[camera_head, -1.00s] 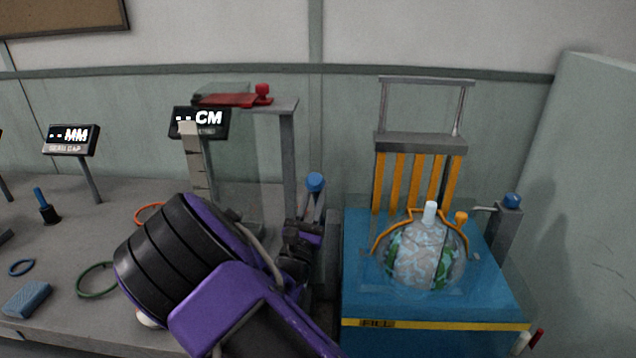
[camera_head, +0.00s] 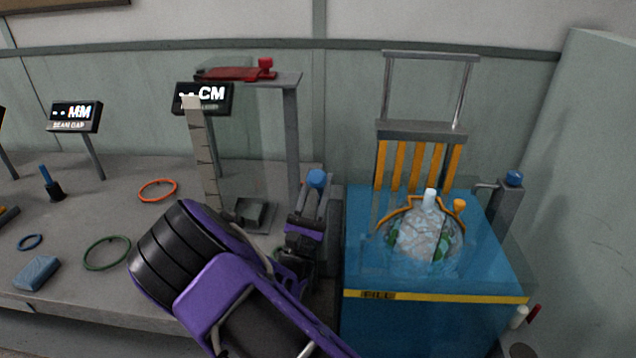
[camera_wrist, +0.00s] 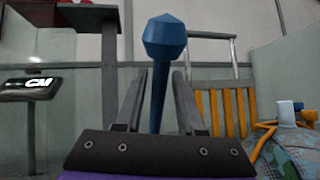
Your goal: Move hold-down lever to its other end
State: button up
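A blue lever with a faceted knob (camera_head: 317,179) stands upright at the left side of the blue press (camera_head: 440,312). It also shows in the wrist view as a knob on a blue stem (camera_wrist: 165,38). My gripper (camera_head: 306,222) is close in front of this lever. In the wrist view its two fingers (camera_wrist: 157,80) are apart, one on each side of the stem, and I cannot tell whether either touches it. A second blue knob (camera_head: 513,178) sits on a grey post at the right of the press; which of the two is the hold-down lever is not marked.
Left of my arm are a CM display (camera_head: 203,98), an upright ruler, a grey stand, an orange ring (camera_head: 157,190) and a green ring (camera_head: 107,253).

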jog(key=shift+o, duration=0.7)
jog(key=v, duration=1.2)
